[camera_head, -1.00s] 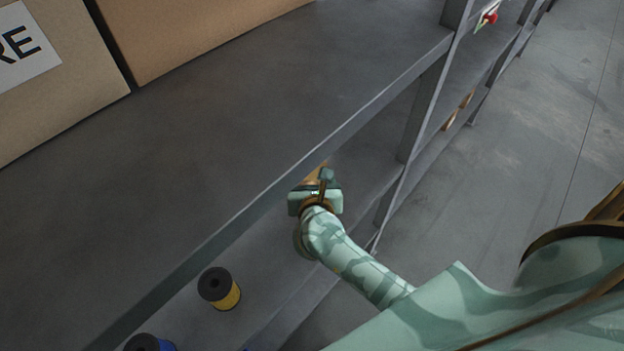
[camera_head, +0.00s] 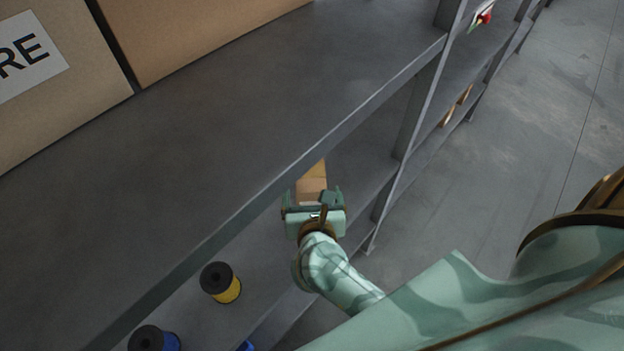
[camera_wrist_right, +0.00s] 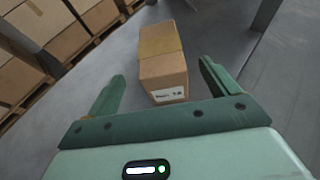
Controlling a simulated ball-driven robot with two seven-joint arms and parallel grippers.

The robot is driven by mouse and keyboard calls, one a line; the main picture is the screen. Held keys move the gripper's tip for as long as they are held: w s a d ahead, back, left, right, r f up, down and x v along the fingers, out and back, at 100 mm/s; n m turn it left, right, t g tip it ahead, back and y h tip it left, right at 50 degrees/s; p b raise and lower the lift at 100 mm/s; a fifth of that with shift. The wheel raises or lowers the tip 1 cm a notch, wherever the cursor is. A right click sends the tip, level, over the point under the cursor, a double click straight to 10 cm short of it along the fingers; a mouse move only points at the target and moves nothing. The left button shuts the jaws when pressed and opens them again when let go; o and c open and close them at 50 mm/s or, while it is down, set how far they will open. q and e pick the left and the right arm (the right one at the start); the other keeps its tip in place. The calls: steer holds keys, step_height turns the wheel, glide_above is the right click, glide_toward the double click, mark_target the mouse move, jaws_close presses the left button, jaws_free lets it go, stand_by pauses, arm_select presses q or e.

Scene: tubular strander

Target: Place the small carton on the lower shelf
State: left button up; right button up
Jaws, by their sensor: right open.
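The small carton (camera_head: 312,184) is a brown box on the lower shelf (camera_head: 262,262), partly hidden under the upper shelf's edge in the head view. In the right wrist view the carton (camera_wrist_right: 163,62) stands on the grey shelf surface, with a white label low on its near face. My right gripper (camera_head: 313,196) is just in front of the carton. In the right wrist view its two fingers (camera_wrist_right: 163,88) are spread, with the near end of the carton between them and gaps on both sides. My left gripper is out of view.
A yellow-and-black spool (camera_head: 221,283) and a blue-and-black spool (camera_head: 154,339) stand on the lower shelf at the left. The upper shelf (camera_head: 230,120) overhangs, with large cartons (camera_head: 190,35) at its back. A shelf post (camera_head: 415,105) rises to the right. Stacked boxes (camera_wrist_right: 40,30) show in the wrist view.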

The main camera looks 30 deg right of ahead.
steer(key=shift+v, duration=1.9)
